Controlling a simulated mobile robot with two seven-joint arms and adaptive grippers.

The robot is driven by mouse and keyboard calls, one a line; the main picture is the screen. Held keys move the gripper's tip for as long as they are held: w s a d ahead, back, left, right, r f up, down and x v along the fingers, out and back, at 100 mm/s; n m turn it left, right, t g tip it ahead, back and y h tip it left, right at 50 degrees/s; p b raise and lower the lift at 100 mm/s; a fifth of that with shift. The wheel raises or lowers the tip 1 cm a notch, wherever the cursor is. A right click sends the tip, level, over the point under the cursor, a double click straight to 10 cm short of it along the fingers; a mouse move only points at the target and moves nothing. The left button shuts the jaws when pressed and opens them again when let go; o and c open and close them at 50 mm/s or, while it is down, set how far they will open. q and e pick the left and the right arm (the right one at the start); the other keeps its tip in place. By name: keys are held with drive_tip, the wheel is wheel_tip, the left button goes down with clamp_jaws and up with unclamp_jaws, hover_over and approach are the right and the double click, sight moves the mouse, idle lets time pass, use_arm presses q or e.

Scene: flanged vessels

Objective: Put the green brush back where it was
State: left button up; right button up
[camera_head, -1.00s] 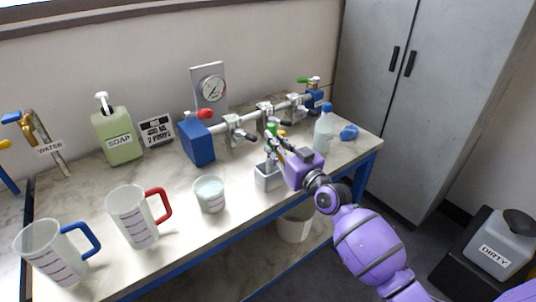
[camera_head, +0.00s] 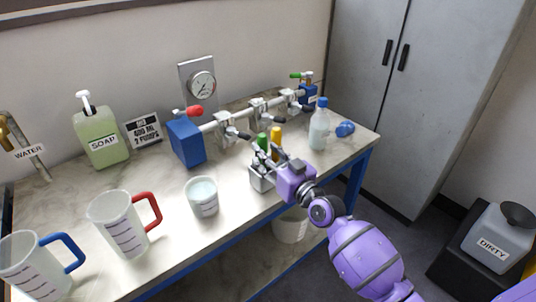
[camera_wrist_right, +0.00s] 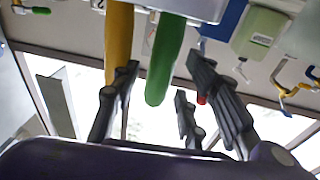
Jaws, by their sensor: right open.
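The green brush (camera_head: 262,140) stands upright, handle up, in a grey metal holder (camera_head: 260,183) near the bench's front edge. A yellow brush (camera_head: 276,137) stands beside it. My right gripper (camera_head: 268,157) is open at the holder, and its fingers partly hide the handles. In the right wrist view the green handle (camera_wrist_right: 165,62) lies between the spread fingers of my right gripper (camera_wrist_right: 162,85), with a gap on both sides. The yellow handle (camera_wrist_right: 118,38) is by the left finger. The brush heads are hidden. My left gripper is not in view.
A beaker (camera_head: 202,197) and two jugs, red-handled (camera_head: 122,224) and blue-handled (camera_head: 38,268), stand left of the holder. A clear bottle (camera_head: 319,128) is to its right. A pipe rig with a blue block (camera_head: 187,142) runs behind. A bucket (camera_head: 290,226) is below.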

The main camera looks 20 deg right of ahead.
drive_tip(key=shift+s+r, duration=0.1)
drive_tip(key=r+b+v, duration=0.1)
drive_tip(key=v, duration=1)
drive_tip(key=s+a+f+m+g+h, duration=0.1)
drive_tip(key=s+f+g, duration=0.1)
drive_tip(key=s+f, duration=0.65)
drive_tip(key=s+f+g+h, duration=0.2)
drive_tip(key=s+f, duration=0.3)
drive_tip(key=f, duration=0.6)
drive_tip(key=s+a+f+m+g+h, duration=0.1)
drive_tip(key=s+f+g, duration=0.1)
drive_tip(key=s+f, duration=0.5)
drive_tip(key=s+a+f+g+h, duration=0.1)
drive_tip(key=s+f+g, duration=0.2)
drive_tip(key=s+f, duration=0.4)
drive_tip(key=s, duration=0.8)
drive_tip(key=shift+s+a+f+m+g, duration=0.25)
drive_tip(key=shift+s+a+m+g, duration=0.05)
drive_tip(key=shift+s+m, duration=0.1)
